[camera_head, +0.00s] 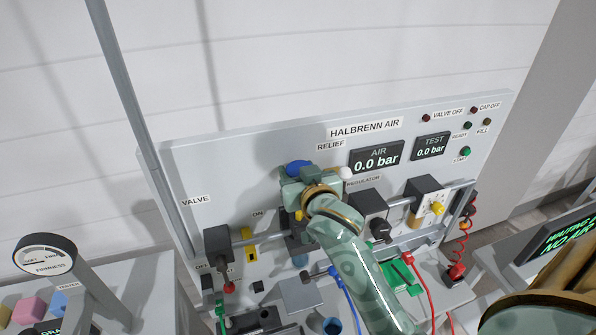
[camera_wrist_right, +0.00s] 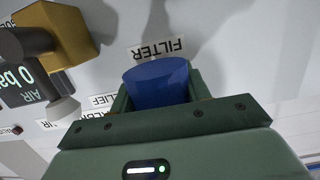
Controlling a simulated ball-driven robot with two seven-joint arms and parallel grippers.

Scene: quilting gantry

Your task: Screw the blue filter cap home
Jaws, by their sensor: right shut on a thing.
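The blue filter cap (camera_head: 297,165) shows at the front panel's middle, just left of the RELIEF label. In the right wrist view the blue cap (camera_wrist_right: 158,80) sits between the green jaws, below the FILTER label (camera_wrist_right: 156,49). My right gripper (camera_head: 299,176) is shut on the cap. The cap's threads and the seat under it are hidden by the gripper, so I cannot tell how deep it sits. My left gripper does not show.
A white relief knob (camera_head: 346,173) is close right of the gripper. Cables hang below.

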